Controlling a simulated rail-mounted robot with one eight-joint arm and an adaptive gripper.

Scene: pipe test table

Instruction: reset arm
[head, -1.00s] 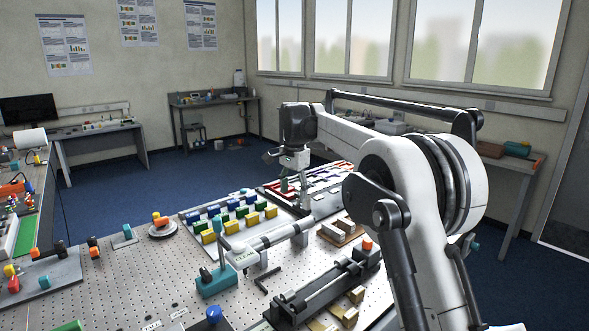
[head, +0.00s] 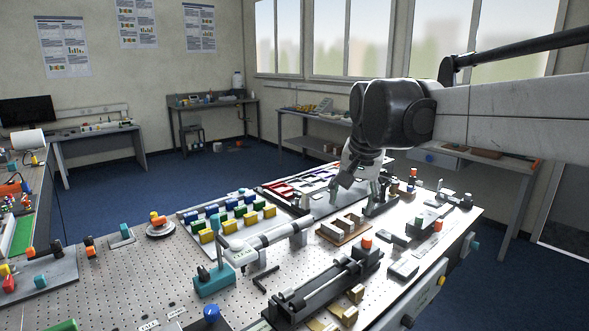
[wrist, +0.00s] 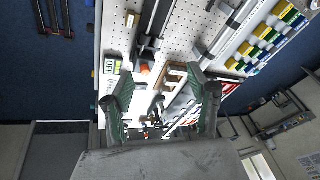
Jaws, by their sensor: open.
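My arm reaches in from the right in the head view. Its end hangs above the far right part of the perforated pipe test table (head: 150,275). In the wrist view my gripper (wrist: 163,88) has its two green-lined fingers spread wide with nothing between them. The table surface lies below, apart from the fingers. In the head view the wrist shows above the table, but its fingertips are hard to make out. A white pipe (head: 275,238) with a teal-based stand (head: 213,282) at its left end lies on the table.
A tray of yellow, blue and green blocks (head: 228,215) sits mid-table. A brown wooden holder (head: 343,229) and a long black rail fixture (head: 325,290) stand nearer the front. Red and white parts (head: 300,183) lie behind. Open space surrounds the arm above the table.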

